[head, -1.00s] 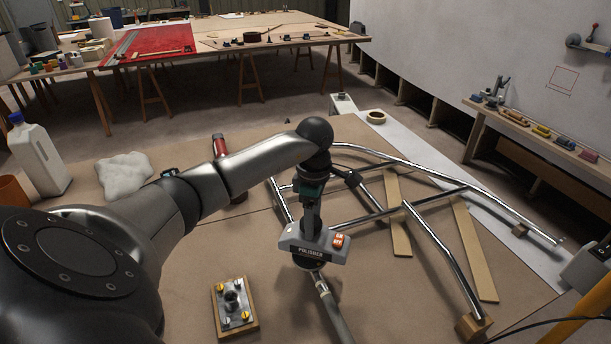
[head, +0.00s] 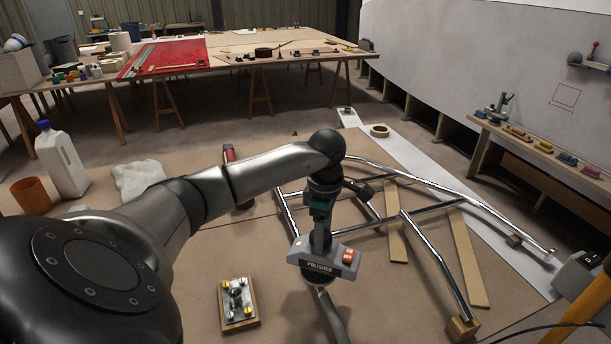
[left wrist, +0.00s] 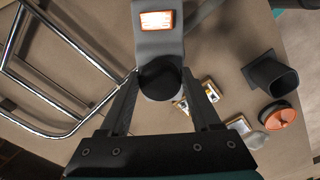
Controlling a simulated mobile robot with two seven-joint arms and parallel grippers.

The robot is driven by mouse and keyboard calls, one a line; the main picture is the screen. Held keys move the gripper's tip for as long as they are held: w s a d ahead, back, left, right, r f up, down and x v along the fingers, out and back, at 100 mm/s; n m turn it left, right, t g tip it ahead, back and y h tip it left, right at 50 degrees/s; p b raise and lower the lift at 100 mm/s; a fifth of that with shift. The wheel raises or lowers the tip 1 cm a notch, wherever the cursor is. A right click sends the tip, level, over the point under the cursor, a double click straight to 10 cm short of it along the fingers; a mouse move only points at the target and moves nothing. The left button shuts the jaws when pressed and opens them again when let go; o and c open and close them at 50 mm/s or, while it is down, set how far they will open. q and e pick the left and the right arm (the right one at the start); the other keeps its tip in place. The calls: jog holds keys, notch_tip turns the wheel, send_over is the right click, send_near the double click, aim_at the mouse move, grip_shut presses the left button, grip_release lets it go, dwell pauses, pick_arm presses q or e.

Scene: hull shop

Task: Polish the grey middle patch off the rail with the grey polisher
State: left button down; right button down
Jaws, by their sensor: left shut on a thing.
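My left gripper (head: 320,232) is shut on the grey polisher (head: 322,261), which has an orange switch. The polisher is held over the bench, just left of the chrome tube rail (head: 437,250). In the left wrist view the polisher's body (left wrist: 157,42) sits between the fingers of the left gripper (left wrist: 160,88), and the rail (left wrist: 62,35) curves at the left. A hose hangs below the polisher. I cannot make out the grey middle patch on the rail. My right gripper is not in view.
A wooden block with a metal plate (head: 250,320) lies left of the polisher. Wooden strips (head: 467,260) lie under the rail. A white jug (head: 62,165), an orange pot (head: 31,195) and a white cloth (head: 138,178) stand at the left.

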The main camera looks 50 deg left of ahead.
pick_arm(q)
notch_tip(320, 180, up, 4)
jog(key=shift+f+p, duration=0.15)
jog(key=shift+p, duration=0.9)
jog(key=shift+r+p, duration=0.55)
jog(key=shift+r, duration=0.3)
jog(key=shift+d, duration=0.15)
